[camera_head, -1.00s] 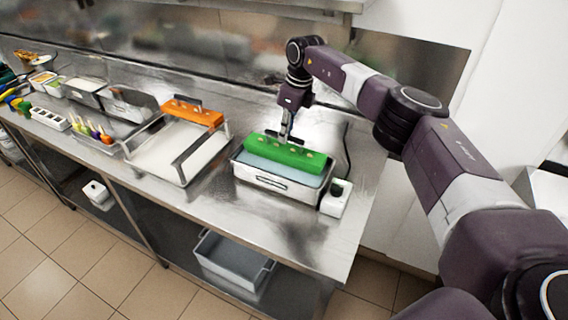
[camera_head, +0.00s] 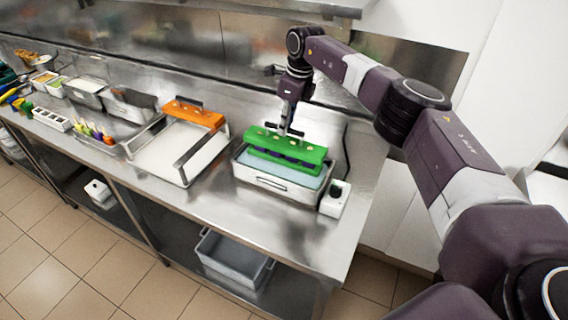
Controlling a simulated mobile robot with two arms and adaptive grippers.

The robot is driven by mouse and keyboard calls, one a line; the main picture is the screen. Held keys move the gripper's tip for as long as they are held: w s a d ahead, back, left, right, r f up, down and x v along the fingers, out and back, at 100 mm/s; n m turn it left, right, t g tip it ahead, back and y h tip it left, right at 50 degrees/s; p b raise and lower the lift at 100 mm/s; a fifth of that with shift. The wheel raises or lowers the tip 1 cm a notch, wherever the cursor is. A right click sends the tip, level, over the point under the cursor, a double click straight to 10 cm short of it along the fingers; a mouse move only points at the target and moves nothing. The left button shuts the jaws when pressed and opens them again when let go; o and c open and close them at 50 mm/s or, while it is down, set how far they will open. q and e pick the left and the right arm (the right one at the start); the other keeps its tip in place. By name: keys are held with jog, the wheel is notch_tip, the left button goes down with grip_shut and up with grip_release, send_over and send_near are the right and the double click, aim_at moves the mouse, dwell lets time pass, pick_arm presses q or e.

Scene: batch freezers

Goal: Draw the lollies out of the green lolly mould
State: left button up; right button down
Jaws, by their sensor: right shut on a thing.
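The green lolly mould (camera_head: 286,146) is at the right end of the steel counter, above a metal bath (camera_head: 262,182) of pale blue liquid. Small pale stick ends show along its top, and dark purple shapes show just under its green top; I cannot tell whether these are lollies or mould pockets. My right gripper (camera_head: 290,129) is above the back of the mould, shut on it near its upright handle; the fingertips are small and partly hidden. The mould looks roughly level and raised above the bath's rim. My left gripper is not in view.
A small white box (camera_head: 335,199) stands by the bath's right front corner. Left of the bath are a white tray with metal rails (camera_head: 160,157) and an orange mould (camera_head: 194,113). The counter's front right is bare.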

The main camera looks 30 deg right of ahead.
jog(key=shift+r+p, duration=1.4)
jog(key=shift+r, duration=1.15)
